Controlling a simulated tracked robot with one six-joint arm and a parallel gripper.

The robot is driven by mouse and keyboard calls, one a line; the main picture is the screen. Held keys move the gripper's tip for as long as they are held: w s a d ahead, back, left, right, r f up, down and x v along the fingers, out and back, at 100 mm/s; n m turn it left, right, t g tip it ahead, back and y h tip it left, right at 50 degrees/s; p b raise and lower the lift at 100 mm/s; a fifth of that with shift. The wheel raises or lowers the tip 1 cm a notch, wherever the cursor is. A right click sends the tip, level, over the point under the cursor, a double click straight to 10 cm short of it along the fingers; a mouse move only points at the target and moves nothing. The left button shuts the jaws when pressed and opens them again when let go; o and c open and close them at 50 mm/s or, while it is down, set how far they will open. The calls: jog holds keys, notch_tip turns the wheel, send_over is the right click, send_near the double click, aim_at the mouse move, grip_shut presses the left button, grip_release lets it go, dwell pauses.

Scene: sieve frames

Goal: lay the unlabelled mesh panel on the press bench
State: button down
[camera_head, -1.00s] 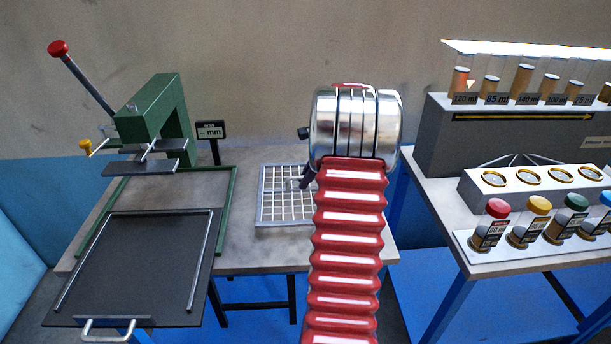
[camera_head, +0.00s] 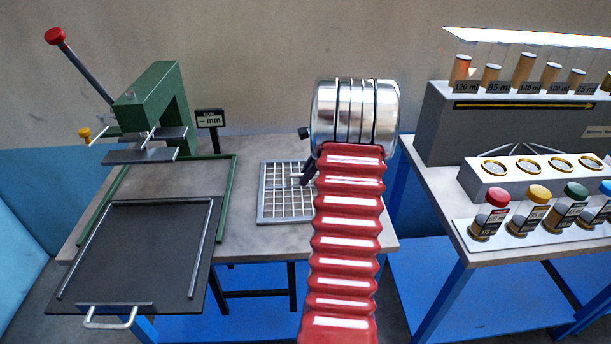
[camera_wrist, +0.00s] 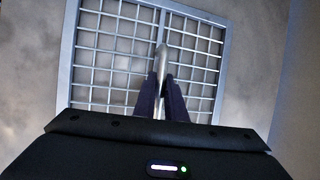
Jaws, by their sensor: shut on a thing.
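The mesh panel (camera_head: 263,205) is a pale grey rectangular frame with a light grid. In the head view it is over the right part of the press bench (camera_head: 245,238), flat and close to its top. I cannot tell whether it touches the bench. In the wrist view the panel (camera_wrist: 68,72) fills the middle, with a central bar and no label in sight. My gripper (camera_wrist: 162,82) has its dark fingers shut on an upright pale grip at the panel's middle. In the head view my gripper (camera_head: 305,172) is partly hidden by my red arm.
A green press (camera_head: 165,95) with a red-knobbed lever stands at the bench's left, with a dark tray (camera_head: 135,255) in front. A small mm display (camera_head: 210,119) stands behind. A right-hand table (camera_head: 470,248) holds capped jars and a grey rack.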

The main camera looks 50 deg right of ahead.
jog(key=c, duration=1.7)
grip_release()
jog(key=v, duration=1.3)
jog(key=shift+s+d+r, duration=0.1)
jog(key=shift+s+r, duration=0.05)
jog(key=shift+r, duration=0.15)
